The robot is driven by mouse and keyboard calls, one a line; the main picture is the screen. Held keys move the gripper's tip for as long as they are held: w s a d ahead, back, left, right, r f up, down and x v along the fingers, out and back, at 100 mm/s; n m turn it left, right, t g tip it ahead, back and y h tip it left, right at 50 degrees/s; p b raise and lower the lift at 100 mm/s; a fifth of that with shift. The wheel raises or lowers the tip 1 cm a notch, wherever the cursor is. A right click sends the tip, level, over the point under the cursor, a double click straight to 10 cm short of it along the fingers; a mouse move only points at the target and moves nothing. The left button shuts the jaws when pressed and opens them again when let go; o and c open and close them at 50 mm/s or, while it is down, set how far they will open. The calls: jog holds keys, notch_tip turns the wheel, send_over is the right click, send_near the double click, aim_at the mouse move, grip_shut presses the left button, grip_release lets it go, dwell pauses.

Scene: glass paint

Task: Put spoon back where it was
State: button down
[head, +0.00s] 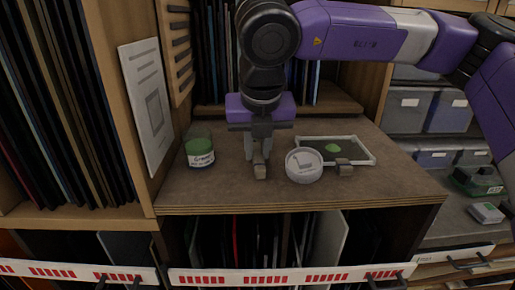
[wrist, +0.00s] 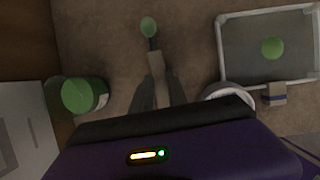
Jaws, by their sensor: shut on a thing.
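The spoon shows in the wrist view with a pale green bowl (wrist: 148,27), a dark neck and a light wooden handle (wrist: 158,68). My gripper (wrist: 158,90) is shut on the handle, with the bowl pointing away from it. In the head view my gripper (head: 260,155) points down over the worktop, with the handle end (head: 260,172) showing between its fingers; the bowl is hidden there. I cannot tell whether the spoon touches the worktop.
A green paint jar (head: 200,153) stands left. A white round container (head: 303,166) is close on the right. Behind it lies a framed glass plate (head: 365,151) with a green blob (head: 333,149); a small wooden-ended tool (head: 344,168) is at its front edge. An upright panel (head: 148,105) borders the left side.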

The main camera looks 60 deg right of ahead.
jog(key=shift+f, duration=0.1)
dwell(0.3)
jog(key=c, duration=1.2)
grip_release()
jog(key=shift+r, duration=0.2)
jog(key=r+p, duration=0.1)
jog(key=p, duration=0.2)
jog(key=shift+r, duration=0.15)
jog(key=shift+p, duration=1.2)
